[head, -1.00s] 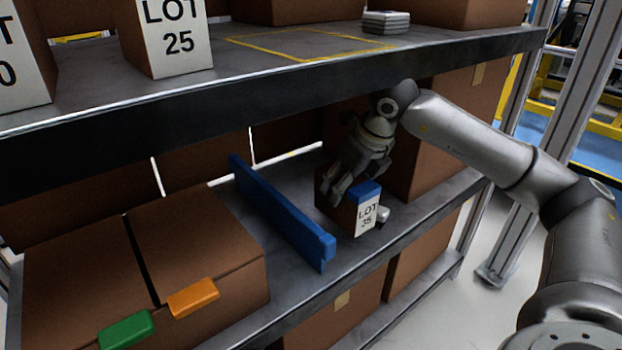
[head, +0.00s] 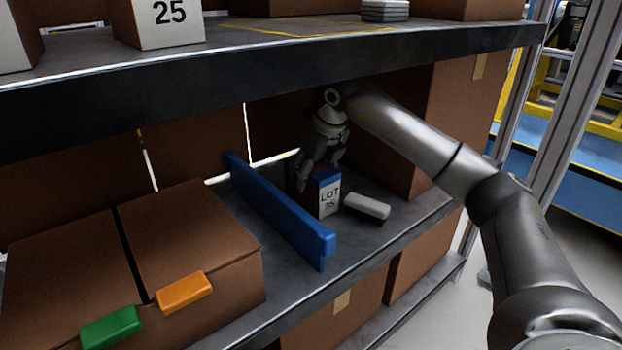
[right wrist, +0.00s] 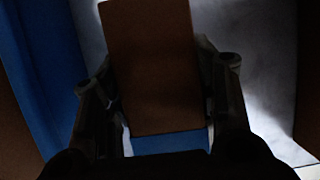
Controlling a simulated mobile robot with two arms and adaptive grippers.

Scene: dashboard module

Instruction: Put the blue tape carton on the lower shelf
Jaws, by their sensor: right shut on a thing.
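The blue tape carton (head: 329,196) is a small brown box with blue tape and a white "LOT" label, on or just above the lower shelf (head: 352,240); I cannot tell whether it touches. My right gripper (head: 318,180) is shut on it from above and behind. In the right wrist view the carton (right wrist: 150,70) stands between the two dark fingers (right wrist: 160,105), with blue tape at its lower end. My left gripper is not in view.
A blue divider (head: 280,215) stands close to the left of the carton. A small grey-white block (head: 366,207) lies to its right. Large brown boxes (head: 190,245) with orange (head: 185,292) and green (head: 112,327) tags are at left. The upper shelf edge (head: 270,85) overhangs.

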